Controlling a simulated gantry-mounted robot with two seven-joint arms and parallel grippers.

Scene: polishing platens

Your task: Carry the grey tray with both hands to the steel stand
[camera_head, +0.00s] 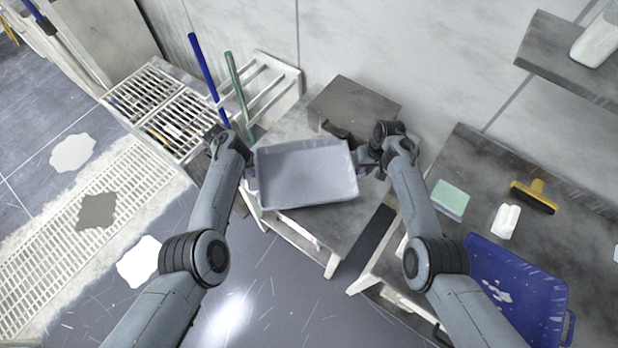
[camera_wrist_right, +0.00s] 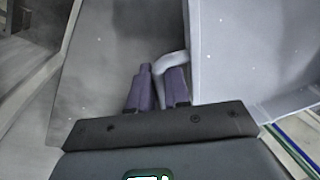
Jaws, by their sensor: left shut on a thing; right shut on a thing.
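The grey tray (camera_head: 305,175) is a shallow, empty rectangular pan in the middle of the head view. My left gripper (camera_head: 248,168) is shut on its left side, where the grip itself is partly hidden. My right gripper (camera_head: 362,160) is shut on the handle at its right side. In the right wrist view, the purple fingers of my right gripper (camera_wrist_right: 160,82) are around the curved handle of the tray (camera_wrist_right: 225,50). A stand with a grey top (camera_head: 345,225) and pale legs lies beneath the tray. I cannot tell whether the tray touches it.
A dark grey box (camera_head: 355,103) sits behind the tray by the wall. A white rack (camera_head: 272,85) with blue and green poles stands back left. The right-hand table (camera_head: 480,180) holds a green sponge (camera_head: 450,199), a yellow-handled brush (camera_head: 535,195) and a blue tray (camera_head: 520,290).

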